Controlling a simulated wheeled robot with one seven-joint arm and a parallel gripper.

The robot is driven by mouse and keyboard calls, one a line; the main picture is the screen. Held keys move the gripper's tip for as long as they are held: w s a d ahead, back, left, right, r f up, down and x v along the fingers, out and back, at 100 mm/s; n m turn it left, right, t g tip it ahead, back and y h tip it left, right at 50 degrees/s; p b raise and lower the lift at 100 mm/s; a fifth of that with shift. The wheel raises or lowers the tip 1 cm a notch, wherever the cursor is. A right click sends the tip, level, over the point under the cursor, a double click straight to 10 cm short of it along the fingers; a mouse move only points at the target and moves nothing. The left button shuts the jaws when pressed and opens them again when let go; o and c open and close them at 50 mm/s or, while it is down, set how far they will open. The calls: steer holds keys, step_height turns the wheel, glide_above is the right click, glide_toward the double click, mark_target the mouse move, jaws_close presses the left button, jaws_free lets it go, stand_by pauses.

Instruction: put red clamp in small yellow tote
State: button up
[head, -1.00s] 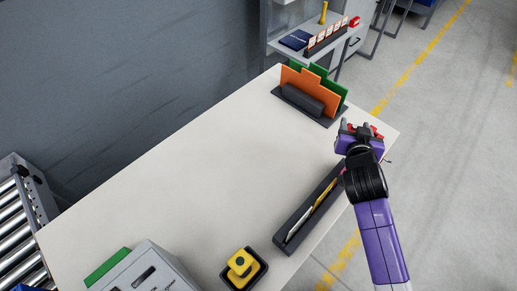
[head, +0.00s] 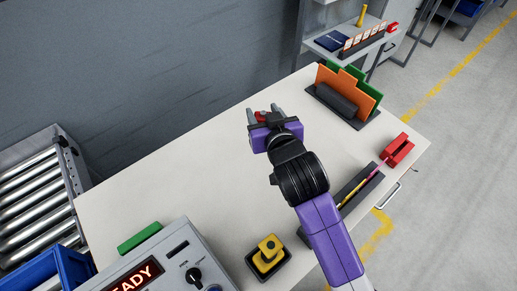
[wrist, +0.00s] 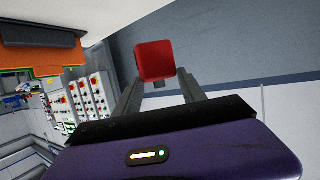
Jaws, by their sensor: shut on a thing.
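In the wrist view the clamp (wrist: 155,60) shows as a red block between the two fingers, clear of the table as far as I can tell. I see no small yellow tote in either view.
The table (head: 190,185) is clear around my gripper. A red open holder (head: 397,150), a dark pen tray (head: 360,185), an orange-and-green file rack (head: 345,95), a yellow item in a black tray (head: 268,258) and a control box (head: 165,265) stand on it. A blue bin (head: 45,270) is lower left.

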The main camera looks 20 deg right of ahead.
step_height(320, 180, down, 18)
steer(key=shift+r+p, duration=0.15)
steer(key=shift+p, duration=0.3)
steer(key=shift+d, duration=0.1)
steer(key=shift+f, duration=0.2)
steer(key=o, duration=1.4)
steer(key=shift+r, duration=0.2)
